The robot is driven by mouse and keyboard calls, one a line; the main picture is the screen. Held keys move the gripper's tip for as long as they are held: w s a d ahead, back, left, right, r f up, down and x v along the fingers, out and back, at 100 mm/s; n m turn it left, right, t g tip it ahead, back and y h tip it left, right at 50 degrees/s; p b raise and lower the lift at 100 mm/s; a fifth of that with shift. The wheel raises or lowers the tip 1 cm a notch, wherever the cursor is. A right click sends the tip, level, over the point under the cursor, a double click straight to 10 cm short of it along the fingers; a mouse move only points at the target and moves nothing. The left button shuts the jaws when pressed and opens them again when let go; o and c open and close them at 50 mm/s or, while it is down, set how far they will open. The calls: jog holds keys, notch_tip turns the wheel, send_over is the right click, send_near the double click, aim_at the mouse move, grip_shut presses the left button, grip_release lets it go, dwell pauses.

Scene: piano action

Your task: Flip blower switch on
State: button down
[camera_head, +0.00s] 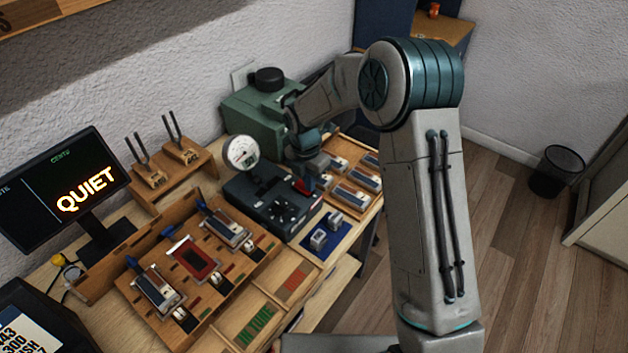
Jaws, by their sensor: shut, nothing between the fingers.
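A green machine box (248,118) with a black round cap stands at the back of the bench; it may be the blower. In front of it is a black box (258,203) with a dial on top and a round white gauge (240,153) at its back left. A small red part (303,186), possibly the switch, shows at the black box's right back corner. My gripper (308,172) is shut and empty, pointing down close above this red part. I cannot tell whether they touch or which way the switch is set.
A wooden tray (340,200) with several metal-topped blocks lies right of the black box, close to my gripper. A blue mat (308,249) with small metal parts lies in front. Left are a wooden fixture (213,290), tuning forks (183,140) and a monitor reading QUIET (62,190).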

jog(key=shift+a, duration=0.25)
jog(key=shift+a, duration=0.15)
jog(key=shift+w+a+r, duration=0.25)
jog(key=shift+w+a, duration=0.2)
jog(key=shift+r+p, duration=0.5)
jog(key=shift+p, duration=0.15)
notch_tip(320, 180, up, 13)
jog(key=s+d, duration=0.1)
jog(key=shift+d, duration=0.2)
